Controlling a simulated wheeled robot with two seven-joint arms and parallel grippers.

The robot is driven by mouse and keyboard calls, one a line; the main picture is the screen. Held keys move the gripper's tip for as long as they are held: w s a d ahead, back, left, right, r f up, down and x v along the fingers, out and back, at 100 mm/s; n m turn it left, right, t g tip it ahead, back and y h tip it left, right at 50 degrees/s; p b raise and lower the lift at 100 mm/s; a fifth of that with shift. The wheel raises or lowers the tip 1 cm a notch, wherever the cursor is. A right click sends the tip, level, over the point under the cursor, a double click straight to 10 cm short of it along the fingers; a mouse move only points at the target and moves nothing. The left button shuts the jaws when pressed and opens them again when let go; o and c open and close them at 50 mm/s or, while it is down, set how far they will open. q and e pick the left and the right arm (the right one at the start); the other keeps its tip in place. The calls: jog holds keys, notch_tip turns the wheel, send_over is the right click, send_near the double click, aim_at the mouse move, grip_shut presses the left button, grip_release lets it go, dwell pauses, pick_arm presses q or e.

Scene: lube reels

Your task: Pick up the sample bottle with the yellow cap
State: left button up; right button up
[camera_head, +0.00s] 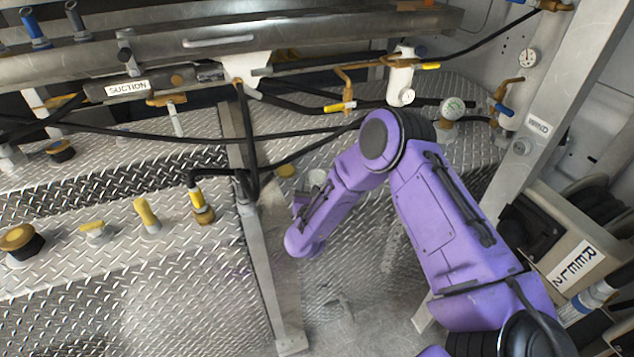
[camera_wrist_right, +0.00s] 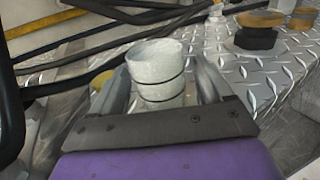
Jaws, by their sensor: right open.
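My right gripper (camera_wrist_right: 160,82) is open in the right wrist view, with one grey finger on each side of a whitish ribbed cylinder (camera_wrist_right: 158,72) with dark bands. I cannot tell whether the fingers touch it. No yellow cap shows on this cylinder. In the head view my purple right arm reaches down to the middle, and the gripper there is mostly hidden behind the forearm. A pale round-topped object (camera_head: 317,178) shows beside it, with a yellow round cap (camera_head: 285,170) just to its left. I cannot tell whether they belong together. My left gripper is not in view.
Tread-plate steps carry a yellow-capped fitting (camera_head: 20,240), a yellow-handled valve (camera_head: 200,204) and other yellow knobs. A steel post (camera_head: 265,270) stands just left of my arm. Black hoses (camera_head: 300,132) cross above. The REEL 2 box (camera_head: 570,265) stands at right.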

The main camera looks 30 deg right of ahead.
jog(key=shift+w+d+f, duration=0.1)
jog(key=shift+w+d, duration=0.1)
jog(key=c, duration=1)
